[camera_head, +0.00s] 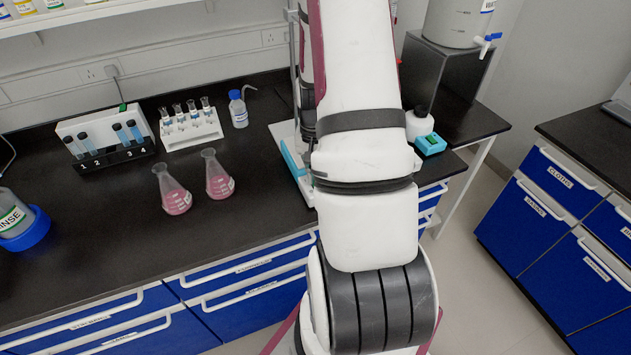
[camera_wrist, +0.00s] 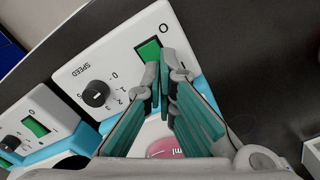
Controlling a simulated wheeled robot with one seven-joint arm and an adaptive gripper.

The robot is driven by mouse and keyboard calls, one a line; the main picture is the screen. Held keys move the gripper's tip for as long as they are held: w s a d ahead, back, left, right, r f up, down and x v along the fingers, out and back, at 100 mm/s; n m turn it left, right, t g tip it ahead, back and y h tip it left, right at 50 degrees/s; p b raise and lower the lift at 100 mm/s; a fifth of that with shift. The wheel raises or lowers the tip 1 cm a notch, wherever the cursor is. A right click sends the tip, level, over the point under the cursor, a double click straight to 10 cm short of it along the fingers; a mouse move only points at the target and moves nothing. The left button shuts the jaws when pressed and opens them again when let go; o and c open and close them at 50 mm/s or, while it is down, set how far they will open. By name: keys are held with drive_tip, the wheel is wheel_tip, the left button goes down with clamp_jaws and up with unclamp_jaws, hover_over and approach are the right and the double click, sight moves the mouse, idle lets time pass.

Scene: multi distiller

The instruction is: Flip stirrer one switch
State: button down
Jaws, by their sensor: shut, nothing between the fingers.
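In the wrist view, a stirrer (camera_wrist: 125,60) with a white front panel and light-blue body lies under my gripper. Its panel has a green rocker switch (camera_wrist: 149,49) marked O and I, and a black speed knob (camera_wrist: 96,94). My gripper (camera_wrist: 159,75) is shut and empty, with its fingertips at the lower right edge of the switch. Whether they touch it I cannot tell. A second stirrer (camera_wrist: 33,118) with a green switch (camera_wrist: 36,127) and a knob is at the left. I see no number on either. In the head view my arm hides the gripper.
A flask of pink liquid (camera_wrist: 166,148) shows beneath my fingers. In the head view, two pink flasks (camera_head: 219,179), a tube rack (camera_head: 192,132) and a wash bottle (camera_head: 238,110) stand on the black bench left of my arm. A blue stirrer corner (camera_head: 431,143) shows right of it.

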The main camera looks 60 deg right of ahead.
drive_tip(key=shift+f, duration=0.15)
drive_tip(key=shift+r+p, duration=1.4)
drive_tip(key=shift+r, duration=2.15)
